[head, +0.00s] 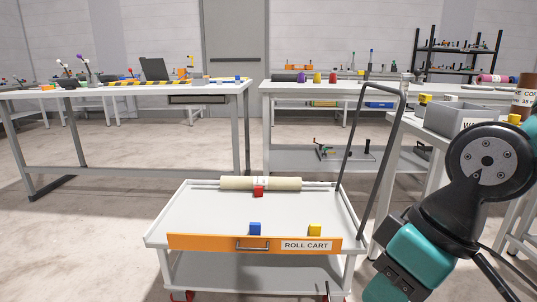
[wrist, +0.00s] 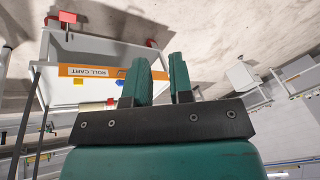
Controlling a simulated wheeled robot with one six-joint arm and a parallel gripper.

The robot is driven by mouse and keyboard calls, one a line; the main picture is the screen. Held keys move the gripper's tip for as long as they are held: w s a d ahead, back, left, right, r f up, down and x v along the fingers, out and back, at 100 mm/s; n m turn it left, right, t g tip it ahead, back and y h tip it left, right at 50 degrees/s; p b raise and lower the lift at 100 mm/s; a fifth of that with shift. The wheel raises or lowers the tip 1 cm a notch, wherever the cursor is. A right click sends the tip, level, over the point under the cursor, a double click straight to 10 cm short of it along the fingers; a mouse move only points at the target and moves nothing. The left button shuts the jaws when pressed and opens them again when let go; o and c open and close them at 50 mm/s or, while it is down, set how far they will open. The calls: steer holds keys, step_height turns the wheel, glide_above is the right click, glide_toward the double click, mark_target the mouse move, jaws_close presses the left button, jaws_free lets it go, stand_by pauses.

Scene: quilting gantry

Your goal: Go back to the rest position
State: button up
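My gripper (wrist: 163,72) shows in the wrist view with its two teal fingers apart and a clear gap between them. Nothing is held in the gap. My arm is folded at the right side of the head view, and I cannot make out the fingers there. The roll cart (head: 200,211) stands in front of me, apart from the arm. In the wrist view the cart (wrist: 75,92) appears upside down, left of the fingers.
On the cart lie a cream roll (head: 235,184), a red block (head: 258,191), a blue block (head: 255,229) and a yellow block (head: 315,230). A grey bin (head: 460,118) stands on the right table near my arm. Two worktables stand behind. Floor left of the cart is clear.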

steer(key=s+d+r+m+p, duration=0.1)
steer(key=s+r+p, duration=0.1)
steer(key=s, duration=0.2)
step_height(320, 180, up, 32)
steer(key=p, duration=3.2)
steer(key=shift+d+r, duration=0.1)
